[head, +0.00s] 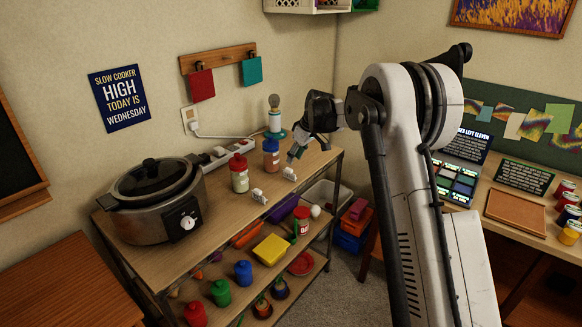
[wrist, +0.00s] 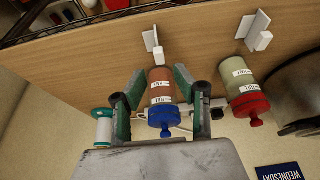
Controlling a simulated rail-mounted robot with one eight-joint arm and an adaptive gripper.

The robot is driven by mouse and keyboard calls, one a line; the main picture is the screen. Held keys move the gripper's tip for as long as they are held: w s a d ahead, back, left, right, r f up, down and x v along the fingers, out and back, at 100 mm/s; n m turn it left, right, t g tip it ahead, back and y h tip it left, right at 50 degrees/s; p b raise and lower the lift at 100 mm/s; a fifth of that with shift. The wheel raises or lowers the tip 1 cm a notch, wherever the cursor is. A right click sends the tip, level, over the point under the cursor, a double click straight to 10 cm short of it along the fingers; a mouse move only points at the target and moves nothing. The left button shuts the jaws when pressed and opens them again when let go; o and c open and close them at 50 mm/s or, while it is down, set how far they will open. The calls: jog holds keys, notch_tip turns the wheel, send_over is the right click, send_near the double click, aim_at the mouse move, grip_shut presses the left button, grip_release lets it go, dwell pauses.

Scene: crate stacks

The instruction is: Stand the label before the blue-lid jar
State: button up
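The blue-lid jar (head: 271,158), with a reddish-brown body and white label strip, stands upright on the shelf top; it also shows in the wrist view (wrist: 162,100). A small white label stand (head: 289,174) is on the board in front of it, near the front edge, and shows in the wrist view (wrist: 152,40). A similar white label stand (head: 258,195) is in front of the red-lid jar (head: 239,174). My gripper (head: 294,156) is open and empty, right of the blue-lid jar in the head view. In the wrist view the jar appears between its spread fingers (wrist: 160,80).
A slow cooker (head: 154,203) stands left of the jars. The lower shelf holds several coloured jars and a yellow box (head: 271,249). A desk (head: 549,235) stands at right.

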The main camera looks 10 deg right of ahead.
jog(key=s+r+m+t, duration=0.1)
jog(key=s+r+m, duration=0.1)
jog(key=s+r, duration=1.15)
jog(key=s+a+r+m+h, duration=0.15)
jog(key=s+r, duration=0.35)
jog(key=s, duration=0.8)
jog(key=s+f+m+t, duration=0.1)
jog(key=s+f+m, duration=0.1)
jog(key=s, duration=1.1)
jog(key=s+f+m+t+h, duration=0.1)
jog(key=s+f, duration=0.4)
jog(key=s, duration=0.9)
jog(key=shift+d+f+m+t, duration=0.15)
jog(key=shift+m+t, duration=0.25)
jog(key=shift+m, duration=0.25)
jog(key=shift+s, duration=0.1)
jog(key=shift+f+b, duration=1.05)
jog(key=shift+b, duration=0.1)
